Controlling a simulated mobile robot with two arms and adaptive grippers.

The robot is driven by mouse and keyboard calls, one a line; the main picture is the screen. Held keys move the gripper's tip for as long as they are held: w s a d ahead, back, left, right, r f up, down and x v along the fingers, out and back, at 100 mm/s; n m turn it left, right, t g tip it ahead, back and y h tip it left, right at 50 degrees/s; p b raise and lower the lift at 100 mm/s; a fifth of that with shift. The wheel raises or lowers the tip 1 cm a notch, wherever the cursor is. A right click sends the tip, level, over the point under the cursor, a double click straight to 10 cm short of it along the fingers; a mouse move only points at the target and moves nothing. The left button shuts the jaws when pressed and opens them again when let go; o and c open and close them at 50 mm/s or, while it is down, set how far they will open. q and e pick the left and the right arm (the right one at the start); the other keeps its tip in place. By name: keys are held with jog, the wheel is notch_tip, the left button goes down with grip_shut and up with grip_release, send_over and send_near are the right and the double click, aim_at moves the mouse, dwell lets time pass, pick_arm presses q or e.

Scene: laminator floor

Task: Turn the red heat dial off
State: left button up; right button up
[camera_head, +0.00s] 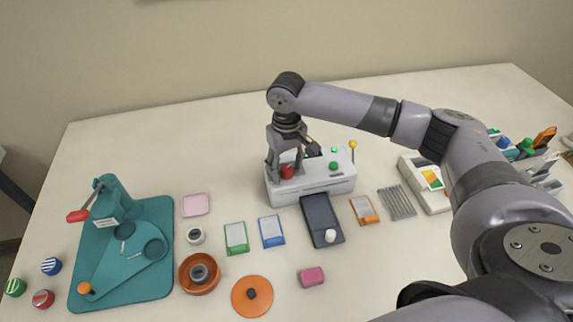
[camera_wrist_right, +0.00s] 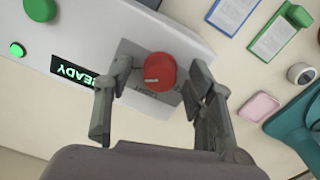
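The red heat dial (camera_head: 287,171) sits on the left part of the white laminator (camera_head: 328,187). In the right wrist view the red dial (camera_wrist_right: 160,71) has a white pointer mark toward its lower left, on a grey plate with partly hidden lettering. My right gripper (camera_head: 285,168) is over the dial from above. In the right wrist view its two fingers (camera_wrist_right: 160,95) stand apart on either side of the dial, with gaps to it. A lit screen (camera_wrist_right: 74,72) reads READY. My left gripper is not in view.
The laminator also has a green knob (camera_wrist_right: 40,8), a green light (camera_wrist_right: 17,49) and a yellow-tipped lever (camera_head: 352,146). A dark tray (camera_head: 318,212) lies in front of it. A teal press (camera_head: 120,250) stands at left, an orange bowl (camera_head: 199,285) near it.

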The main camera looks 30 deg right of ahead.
jog(key=c, duration=1.1)
jog(key=shift+r+n+p, duration=0.2)
jog(key=shift+n+p, duration=0.1)
jog(key=shift+p, duration=0.35)
jog(key=shift+c, duration=0.2)
jog(key=n+p, duration=0.2)
jog(key=p, duration=0.2)
jog(key=shift+r, duration=0.15)
jog(key=n+p, duration=0.2)
jog(key=shift+n, duration=0.3)
jog(key=shift+f+n+p, duration=0.25)
jog(key=shift+n+p, duration=0.4)
jog(key=shift+n, duration=0.25)
jog(key=o, duration=1.2)
